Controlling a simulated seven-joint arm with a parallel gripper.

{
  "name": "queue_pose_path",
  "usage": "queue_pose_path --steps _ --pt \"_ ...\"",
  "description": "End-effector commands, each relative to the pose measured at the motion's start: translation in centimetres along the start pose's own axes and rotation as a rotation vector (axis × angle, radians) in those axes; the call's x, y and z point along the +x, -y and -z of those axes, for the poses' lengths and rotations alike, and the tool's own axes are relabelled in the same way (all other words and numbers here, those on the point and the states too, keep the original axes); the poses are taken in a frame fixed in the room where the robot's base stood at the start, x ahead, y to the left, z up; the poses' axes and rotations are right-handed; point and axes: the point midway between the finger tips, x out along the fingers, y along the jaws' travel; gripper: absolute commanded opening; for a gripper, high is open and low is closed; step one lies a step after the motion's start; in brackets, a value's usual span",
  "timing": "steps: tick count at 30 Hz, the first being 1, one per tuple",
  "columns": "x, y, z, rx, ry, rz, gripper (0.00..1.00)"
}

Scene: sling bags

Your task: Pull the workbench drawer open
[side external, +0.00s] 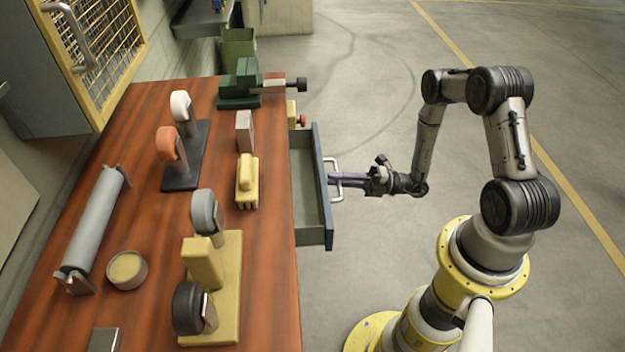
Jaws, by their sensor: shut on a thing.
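The workbench drawer (307,182) is partly pulled out from the right edge of the wooden workbench (155,225). Its front panel (322,190) is dark blue-green, and its visible interior looks empty. A pale bar handle (338,195) stands on the outer face of the front. My gripper (336,180) comes from the right and is level with the handle. Its purple fingers are shut on the handle, near its middle. The fingertips are partly hidden by the handle and small in view.
A green vise (242,85) is at the bench's far end. Tape dispensers (185,158), a yellow brush-like block (247,180), a grey roll (95,228) and a round tin (127,269) stand on the bench. A mesh cabinet (85,50) is at the upper left.

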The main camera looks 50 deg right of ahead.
Motion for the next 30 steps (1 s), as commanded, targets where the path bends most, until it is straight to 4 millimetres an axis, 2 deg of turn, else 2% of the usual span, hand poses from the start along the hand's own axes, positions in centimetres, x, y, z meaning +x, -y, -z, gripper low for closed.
queue_pose_path --steps 1,6,12,18,28,29,30 --pt "-1.5 -0.3 -0.1 0.0 0.009 0.0 0.0" --pt "-5.2 -1.0 -0.1 0.0 0.007 0.001 0.0" --pt "-8.0 -1.6 0.0 0.0 0.002 0.001 0.0" --pt "-9.1 -1.8 0.1 0.002 -0.001 0.001 0.0" --pt "-9.2 -1.8 0.1 0.002 -0.002 0.002 0.0" --pt "-9.2 -1.8 0.1 0.002 -0.002 0.002 0.17" --pt "-9.2 -1.8 0.1 0.002 -0.002 0.002 0.24"
